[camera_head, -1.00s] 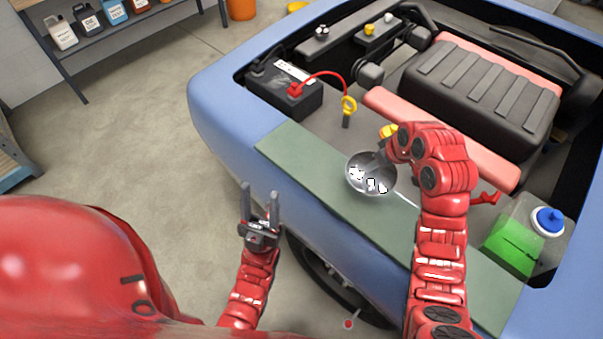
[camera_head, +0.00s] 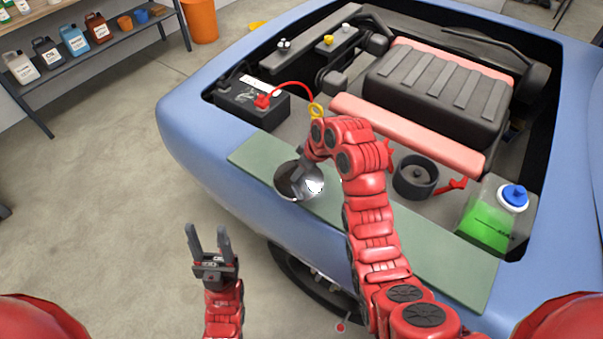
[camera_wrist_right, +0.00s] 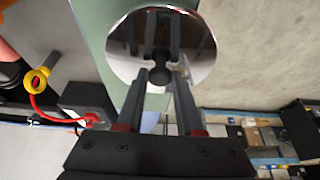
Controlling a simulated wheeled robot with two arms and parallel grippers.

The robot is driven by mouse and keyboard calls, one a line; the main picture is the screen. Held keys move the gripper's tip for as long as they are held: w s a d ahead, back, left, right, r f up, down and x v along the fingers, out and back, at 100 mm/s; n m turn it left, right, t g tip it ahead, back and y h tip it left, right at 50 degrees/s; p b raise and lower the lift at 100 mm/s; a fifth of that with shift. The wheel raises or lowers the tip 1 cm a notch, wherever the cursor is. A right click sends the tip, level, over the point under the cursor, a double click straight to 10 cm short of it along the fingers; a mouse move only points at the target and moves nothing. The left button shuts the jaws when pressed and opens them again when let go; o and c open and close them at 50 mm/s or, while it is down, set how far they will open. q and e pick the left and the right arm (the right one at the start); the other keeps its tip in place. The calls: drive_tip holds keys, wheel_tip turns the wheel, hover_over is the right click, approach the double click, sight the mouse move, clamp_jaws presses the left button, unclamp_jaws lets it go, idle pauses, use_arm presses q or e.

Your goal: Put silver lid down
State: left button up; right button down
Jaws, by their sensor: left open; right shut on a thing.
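The round silver lid (camera_head: 288,188) shows over the left part of the green mat (camera_head: 400,247) on the car's blue edge. My right gripper (camera_head: 303,176) is shut on the lid's dark knob. In the right wrist view the shiny lid (camera_wrist_right: 122,62) sits beyond the fingers, with its knob (camera_wrist_right: 160,76) between the tips of my right gripper (camera_wrist_right: 159,80). I cannot tell whether the lid touches the mat. My left gripper (camera_head: 207,232) is open and empty, low beside the car, away from the lid.
A black battery (camera_head: 250,103) with a red cable stands behind the mat. A dark round pot-like part (camera_head: 415,177) and a bottle with green fluid (camera_head: 490,225) are to the right. The mat's right part is clear. A shelf (camera_head: 95,60) stands far left.

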drive_tip(key=w, duration=0.2)
drive_tip(key=w+p, duration=0.1)
drive_tip(key=w, duration=0.1)
drive_tip(key=shift+d, duration=0.2)
drive_tip(key=shift+w+f, duration=0.1)
drive_tip(key=shift+w, duration=0.3)
wheel_tip(320, 180, down, 3)
drive_tip(key=p, duration=0.3)
drive_tip(key=shift+f, duration=0.3)
drive_tip(key=shift+f+b, duration=0.15)
drive_tip(key=shift+b, duration=0.15)
drive_tip(key=c, duration=0.5)
unclamp_jaws()
drive_tip(key=shift+c, duration=0.2)
